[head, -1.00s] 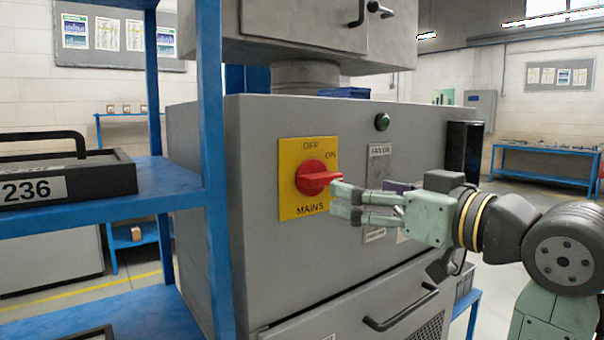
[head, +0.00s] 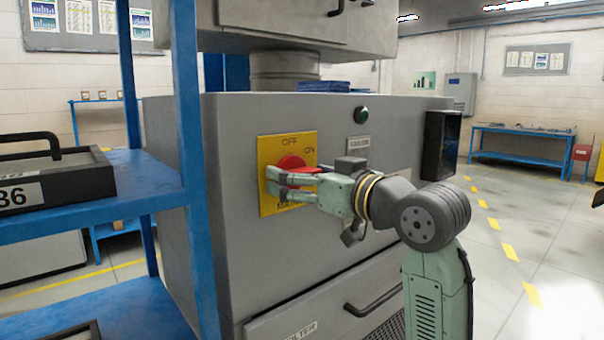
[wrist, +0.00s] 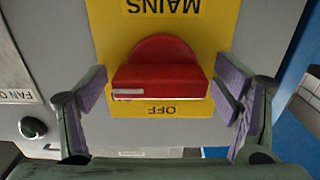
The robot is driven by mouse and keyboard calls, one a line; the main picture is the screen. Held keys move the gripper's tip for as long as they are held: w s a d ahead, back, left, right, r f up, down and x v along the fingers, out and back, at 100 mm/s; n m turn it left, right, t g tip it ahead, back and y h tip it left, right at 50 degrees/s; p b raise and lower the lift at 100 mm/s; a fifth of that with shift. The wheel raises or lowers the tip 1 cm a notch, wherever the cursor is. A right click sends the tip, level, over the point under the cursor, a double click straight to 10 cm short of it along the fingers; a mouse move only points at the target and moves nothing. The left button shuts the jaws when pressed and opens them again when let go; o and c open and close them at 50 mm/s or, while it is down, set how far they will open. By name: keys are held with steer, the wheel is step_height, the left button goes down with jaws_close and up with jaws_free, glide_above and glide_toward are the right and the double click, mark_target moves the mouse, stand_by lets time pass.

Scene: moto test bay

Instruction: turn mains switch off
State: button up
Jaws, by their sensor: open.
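The mains switch is a round red knob with a raised bar handle (head: 291,162) on a yellow plate (head: 267,206) marked OFF, ON and MAINS, on the grey cabinet front. In the wrist view the red handle (wrist: 160,80) lies level across the plate, which appears upside down; a pale mark is at its left end. My gripper (head: 270,181) is at the switch in the head view, its fingers covering the knob's lower part. In the wrist view my gripper (wrist: 163,84) is open, one finger beyond each end of the handle, with visible gaps.
A blue shelf (head: 130,206) with a black handled case (head: 70,190) stands left of the cabinet (head: 235,240). A green button (head: 361,115) is up and right of the switch. A drawer handle (head: 372,304) juts out below. Open floor lies to the right.

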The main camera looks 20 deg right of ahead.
steer(key=shift+c, duration=0.2)
steer(key=c, duration=1.1)
steer(key=n+b, duration=0.2)
steer(key=n, duration=0.1)
steer(key=shift+f+n, duration=0.1)
steer(key=shift+n, duration=0.3)
steer(key=n+b, duration=0.2)
steer(key=n, duration=0.3)
steer(key=n+b, duration=0.1)
steer(key=n, duration=0.4)
steer(key=shift+a+b, duration=0.1)
steer(key=shift+b, duration=0.25)
steer(key=shift+r+n+b, duration=0.2)
steer(key=shift+n+b, duration=0.25)
steer(key=shift+n, duration=1.65)
